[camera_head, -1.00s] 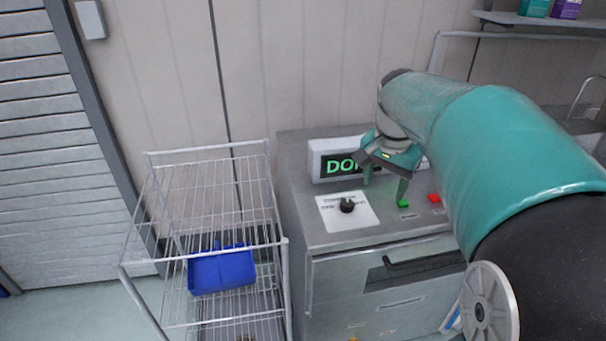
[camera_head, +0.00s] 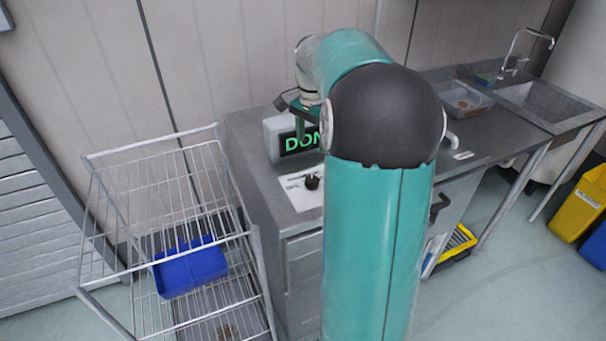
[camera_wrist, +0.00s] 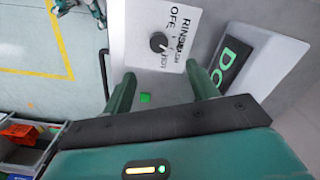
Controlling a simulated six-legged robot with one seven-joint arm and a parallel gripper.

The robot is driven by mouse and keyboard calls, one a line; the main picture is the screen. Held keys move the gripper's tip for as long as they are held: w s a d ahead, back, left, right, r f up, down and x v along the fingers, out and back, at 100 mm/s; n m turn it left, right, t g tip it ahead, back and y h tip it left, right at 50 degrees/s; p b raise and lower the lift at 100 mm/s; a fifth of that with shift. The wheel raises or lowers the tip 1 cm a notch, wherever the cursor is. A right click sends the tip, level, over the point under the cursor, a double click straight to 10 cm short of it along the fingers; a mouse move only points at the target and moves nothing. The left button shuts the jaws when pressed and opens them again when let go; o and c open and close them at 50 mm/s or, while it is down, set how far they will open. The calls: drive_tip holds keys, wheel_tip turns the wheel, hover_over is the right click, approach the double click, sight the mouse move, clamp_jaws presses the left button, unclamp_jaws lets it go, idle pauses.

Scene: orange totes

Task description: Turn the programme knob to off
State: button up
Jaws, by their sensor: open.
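The programme knob (camera_head: 312,182) is a small black dial on a white label plate (camera_head: 291,184) on top of a grey cabinet. In the wrist view the knob (camera_wrist: 158,42) sits beside printed words including OFF and RINSE; its exact setting is hard to read. My gripper (camera_wrist: 160,73) is open and empty. Its two green fingers point towards the plate, with the knob ahead of the gap between their tips and apart from them. In the head view my gripper is partly hidden by my arm, above the cabinet near the display.
A display box (camera_head: 281,144) with green letters stands behind the plate. A green button (camera_wrist: 145,98) lies near the fingers in the wrist view. A wire rack (camera_head: 150,158) holding a blue bin (camera_head: 190,268) stands left. A sink (camera_head: 540,101) is at right.

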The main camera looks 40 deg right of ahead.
sight(312, 179)
drive_tip(key=f, duration=1.2)
drive_tip(key=shift+s+d, duration=0.1)
drive_tip(key=shift+s, duration=0.15)
drive_tip(key=shift+w+f, duration=0.1)
drive_tip(key=shift+f, duration=0.3)
drive_tip(key=c, duration=1)
